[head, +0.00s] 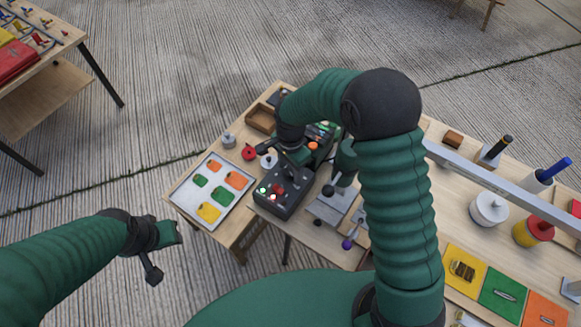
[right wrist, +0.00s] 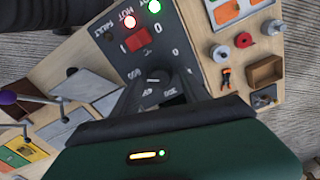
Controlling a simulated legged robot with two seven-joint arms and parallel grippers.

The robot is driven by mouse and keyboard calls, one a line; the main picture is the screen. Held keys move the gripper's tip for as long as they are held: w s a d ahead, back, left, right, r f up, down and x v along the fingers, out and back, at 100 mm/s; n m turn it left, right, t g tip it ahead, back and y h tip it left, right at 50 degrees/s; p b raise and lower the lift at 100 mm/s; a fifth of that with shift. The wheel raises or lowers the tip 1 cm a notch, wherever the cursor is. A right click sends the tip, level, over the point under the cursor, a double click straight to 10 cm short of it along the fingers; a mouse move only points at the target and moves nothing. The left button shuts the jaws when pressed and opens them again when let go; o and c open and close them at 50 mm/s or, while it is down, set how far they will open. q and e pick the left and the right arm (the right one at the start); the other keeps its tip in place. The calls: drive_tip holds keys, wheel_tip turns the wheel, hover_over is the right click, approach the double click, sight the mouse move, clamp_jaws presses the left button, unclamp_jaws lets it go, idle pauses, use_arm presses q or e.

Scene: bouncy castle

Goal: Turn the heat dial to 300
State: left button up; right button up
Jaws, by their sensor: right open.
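The dark grey control box (head: 283,192) stands on the wooden table, with a red switch (right wrist: 138,39), a red and a green light and white markings. The heat dial is mostly hidden by my right gripper; white numbers show around it in the right wrist view, too small to read surely. My right gripper (right wrist: 158,92) is open, with its dark fingers apart over the numbered part of the panel. I cannot tell whether they touch the dial. My left gripper (head: 163,255) is away from the box at the lower left, and its jaw opening is unclear.
A white tray (head: 183,197) with coloured pieces lies left of the box. A red roll (head: 249,153) and a wooden box (head: 261,118) sit behind it. A lever-type metal device (head: 331,205) stands close on the right. My right arm covers much of the table.

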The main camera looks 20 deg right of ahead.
drive_tip(key=shift+a+r, duration=0.1)
drive_tip(key=shift+a, duration=0.1)
drive_tip(key=c, duration=0.8)
clamp_jaws()
